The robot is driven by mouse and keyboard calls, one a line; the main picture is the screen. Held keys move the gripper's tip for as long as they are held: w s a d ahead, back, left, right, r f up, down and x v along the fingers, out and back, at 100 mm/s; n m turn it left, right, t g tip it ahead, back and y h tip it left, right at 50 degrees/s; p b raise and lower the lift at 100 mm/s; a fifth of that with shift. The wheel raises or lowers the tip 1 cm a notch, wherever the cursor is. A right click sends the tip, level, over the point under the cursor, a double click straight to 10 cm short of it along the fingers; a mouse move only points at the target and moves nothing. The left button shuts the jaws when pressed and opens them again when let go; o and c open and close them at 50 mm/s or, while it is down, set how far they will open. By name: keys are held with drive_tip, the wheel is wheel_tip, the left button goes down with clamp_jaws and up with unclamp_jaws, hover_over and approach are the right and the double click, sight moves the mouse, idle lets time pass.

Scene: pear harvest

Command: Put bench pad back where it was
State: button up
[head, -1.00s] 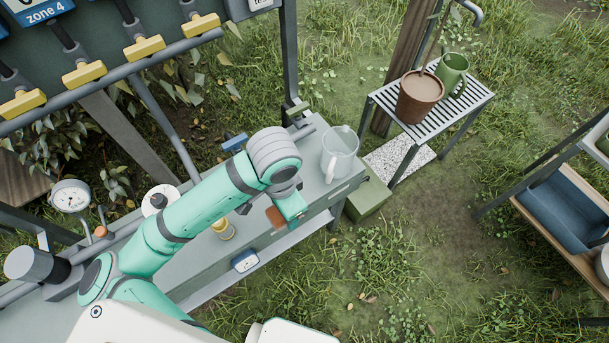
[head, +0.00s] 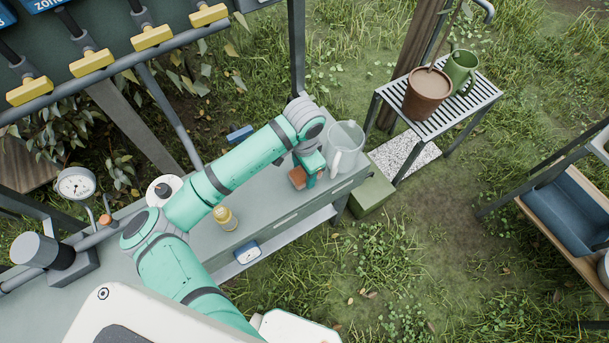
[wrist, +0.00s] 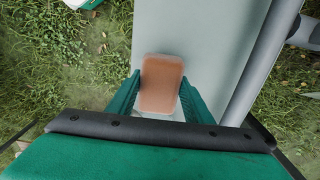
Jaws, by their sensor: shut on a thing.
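The bench pad (wrist: 161,84) is an orange-brown block with rounded corners. In the wrist view it sits between the two green fingers of my gripper (wrist: 158,100), which is shut on it. In the head view the pad (head: 298,178) shows small at my gripper (head: 309,172), over the far part of the grey-green bench (head: 270,212). I cannot tell whether the pad touches the bench top. Part of the pad is hidden by my gripper.
A clear jug (head: 344,147) stands on the bench close to the right of my gripper. A yellow-capped bottle (head: 225,217) and a small blue-framed gauge (head: 247,252) are nearer. A slatted stand (head: 452,112) holds a brown pot (head: 427,95) and a green mug (head: 460,70).

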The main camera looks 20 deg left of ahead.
sight(304, 177)
drive_tip(key=shift+w+f, duration=0.15)
drive_tip(key=shift+f, duration=1.55)
drive_tip(key=shift+f, duration=0.15)
drive_tip(key=o, duration=1)
wheel_tip(304, 177, up, 12)
drive_tip(key=shift+r, duration=0.15)
drive_tip(key=shift+a, duration=0.1)
